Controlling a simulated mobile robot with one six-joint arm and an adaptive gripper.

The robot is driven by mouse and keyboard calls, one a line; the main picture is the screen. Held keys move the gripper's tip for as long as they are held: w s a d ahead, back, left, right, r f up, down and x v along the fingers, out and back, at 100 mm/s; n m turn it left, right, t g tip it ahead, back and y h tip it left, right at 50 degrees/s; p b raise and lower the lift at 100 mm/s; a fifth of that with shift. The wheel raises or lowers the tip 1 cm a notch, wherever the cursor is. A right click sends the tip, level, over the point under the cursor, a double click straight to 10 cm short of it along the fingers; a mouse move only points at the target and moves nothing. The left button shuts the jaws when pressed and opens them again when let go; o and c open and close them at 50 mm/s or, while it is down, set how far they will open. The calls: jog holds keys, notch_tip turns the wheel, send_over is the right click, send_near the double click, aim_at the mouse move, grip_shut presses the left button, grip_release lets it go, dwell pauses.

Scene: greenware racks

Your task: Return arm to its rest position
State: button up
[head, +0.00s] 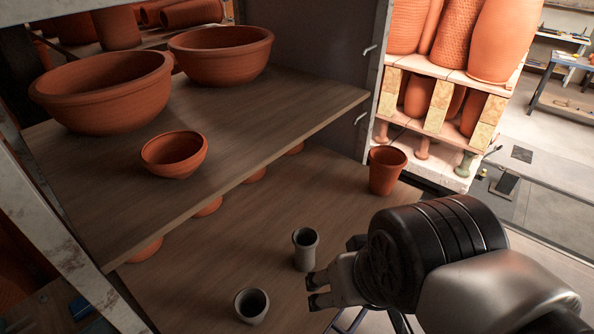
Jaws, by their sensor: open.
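My gripper (318,290) is at the lower middle right of the head view, at the end of my arm, which reaches in from the right. Its fingers point left and are apart, with nothing between them. A grey cylindrical vase (305,250) stands upright on the lower wooden shelf, just beyond the fingertips in the picture. A small grey cup (252,306) stands on the same shelf to the left of the fingertips. I cannot tell the exact gap between the fingers and either pot.
The upper shelf (290,110) holds two large terracotta bowls (105,92) (222,55) and a small bowl (174,154). A terracotta pot (386,170) stands on the lower shelf (215,245). Several pots sit partly hidden under the upper shelf. A loaded rack (430,68) stands behind.

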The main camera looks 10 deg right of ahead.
jog(key=shift+s+n, duration=0.3)
jog(key=shift+n, duration=0.3)
notch_tip(320, 180, down, 16)
jog(key=b, duration=1.6)
jog(key=shift+f, duration=0.25)
jog(key=shift+r, duration=0.1)
